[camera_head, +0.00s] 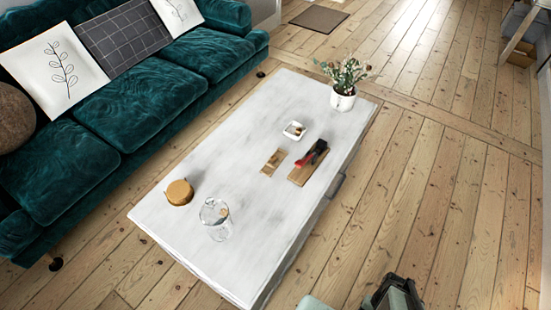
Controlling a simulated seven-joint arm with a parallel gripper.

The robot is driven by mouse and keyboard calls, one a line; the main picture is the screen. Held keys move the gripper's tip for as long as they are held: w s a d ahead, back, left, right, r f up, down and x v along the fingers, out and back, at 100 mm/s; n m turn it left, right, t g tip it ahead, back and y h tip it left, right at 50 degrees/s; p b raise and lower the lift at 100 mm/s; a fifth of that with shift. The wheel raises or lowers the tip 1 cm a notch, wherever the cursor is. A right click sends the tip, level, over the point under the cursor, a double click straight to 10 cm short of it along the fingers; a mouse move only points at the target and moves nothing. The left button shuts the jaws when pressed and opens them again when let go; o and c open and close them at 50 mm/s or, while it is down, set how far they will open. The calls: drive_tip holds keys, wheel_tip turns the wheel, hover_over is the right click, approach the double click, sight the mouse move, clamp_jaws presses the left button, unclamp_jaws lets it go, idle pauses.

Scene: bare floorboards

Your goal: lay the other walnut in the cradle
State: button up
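A small white square dish (288,135) stands near the middle of the white table, with a small brown thing (297,128) in it that looks like a walnut. To its lower right, a device with a red and black lever (314,153) sits on a wooden base (298,178). Whether it has a cradle, and what lies in it, is too small to tell. A clear glass vessel (215,232) near the table's front left holds something small and brown, not clearly a walnut. No gripper fingers can be made out; only parts of my own body show at the bottom edge.
A flat wooden piece (273,162) lies left of the lever device. A round wooden pot (179,192) stands near the glass. A potted plant (343,101) stands at the table's far end. A green sofa (140,100) runs along the left. Floorboards on the right are clear.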

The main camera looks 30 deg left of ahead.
drive_tip(key=shift+c, duration=0.4)
drive_tip(key=c, duration=0.3)
